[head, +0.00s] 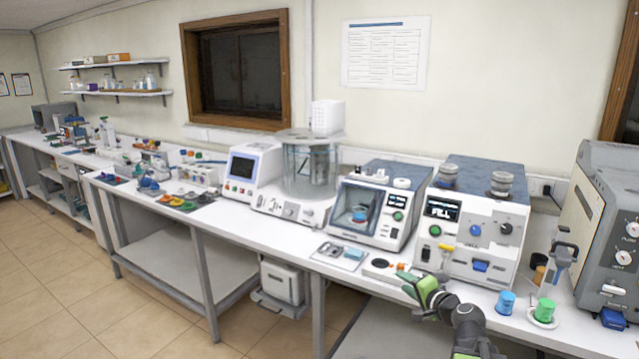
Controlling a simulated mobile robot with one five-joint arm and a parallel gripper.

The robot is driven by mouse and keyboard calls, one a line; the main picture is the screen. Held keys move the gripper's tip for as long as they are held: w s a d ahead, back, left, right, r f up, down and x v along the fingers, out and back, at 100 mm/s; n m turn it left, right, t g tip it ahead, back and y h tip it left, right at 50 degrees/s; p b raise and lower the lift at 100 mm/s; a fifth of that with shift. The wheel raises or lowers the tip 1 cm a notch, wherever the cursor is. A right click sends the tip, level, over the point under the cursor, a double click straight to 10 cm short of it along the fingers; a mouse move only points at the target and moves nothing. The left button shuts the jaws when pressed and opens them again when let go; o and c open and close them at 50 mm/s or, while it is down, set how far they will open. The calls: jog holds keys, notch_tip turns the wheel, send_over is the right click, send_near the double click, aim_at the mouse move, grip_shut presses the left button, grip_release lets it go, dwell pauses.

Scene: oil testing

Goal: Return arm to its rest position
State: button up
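My arm reaches up from the bottom edge, right of centre, with green and dark grey links. My gripper (411,285) is at its upper left end, over the front of the white bench (349,284), just in front of the machine with the FILL display (443,208). The gripper is small and partly merged with the arm in this view. I cannot tell whether its fingers are open or shut, and I see no clear object held in it.
A blue cup (506,303) and a green cup (545,310) stand on the bench right of my arm. A large grey machine (605,235) is at the far right. A small tray (340,254) lies left of my gripper. The tiled floor (60,305) at left is clear.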

jog(key=s+a+f+n+g+p, duration=0.1)
jog(key=s+a+f+n+g, duration=0.2)
jog(key=a, duration=0.4)
jog(key=s+a+f+n+g, duration=0.3)
jog(key=a+f, duration=0.1)
jog(key=a, duration=0.3)
jog(key=s+a+f+n+g+p, duration=0.1)
jog(key=s+a+f+n+g, duration=0.2)
jog(key=a, duration=0.4)
jog(key=s+d+f+n+g+h, duration=0.2)
jog(key=s+d+f+g+h, duration=0.2)
jog(key=s+d, duration=0.4)
jog(key=shift+s+d+f+g, duration=0.15)
jog(key=shift+s+f+g, duration=0.4)
jog(key=shift+s, duration=0.35)
jog(key=shift+r, duration=0.1)
